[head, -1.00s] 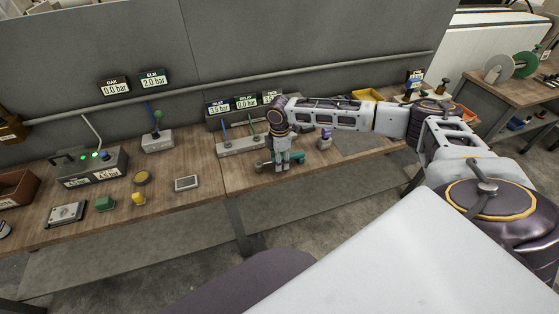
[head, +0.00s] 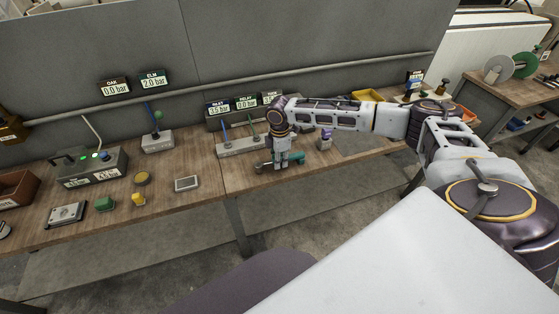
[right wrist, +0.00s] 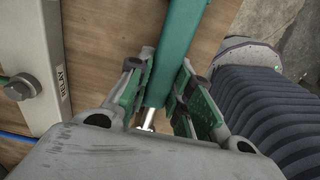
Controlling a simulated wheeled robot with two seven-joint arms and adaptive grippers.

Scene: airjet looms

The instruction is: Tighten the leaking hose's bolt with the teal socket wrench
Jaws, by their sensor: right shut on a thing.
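The teal socket wrench (head: 295,157) is low over or on the bench near its front edge; I cannot tell whether it touches the wood. My right gripper (head: 281,166) points down and is shut on it. In the right wrist view the teal handle (right wrist: 182,40) runs between the green-padded fingers of my right gripper (right wrist: 161,88), with a bright metal shaft below. A grey hose block (head: 240,145) with a blue and a green hose stands just behind. Its RELAY label and a bolt (right wrist: 20,87) show at the left of the wrist view. My left gripper is not in view.
Gauges behind the block include INLET (head: 218,107) and RELAY (head: 246,103), the latter reading 0.0 bar. A small purple-topped object (head: 325,141) stands right of the gripper. A grey display pad (head: 187,183) lies to the left. Bare wood lies between.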

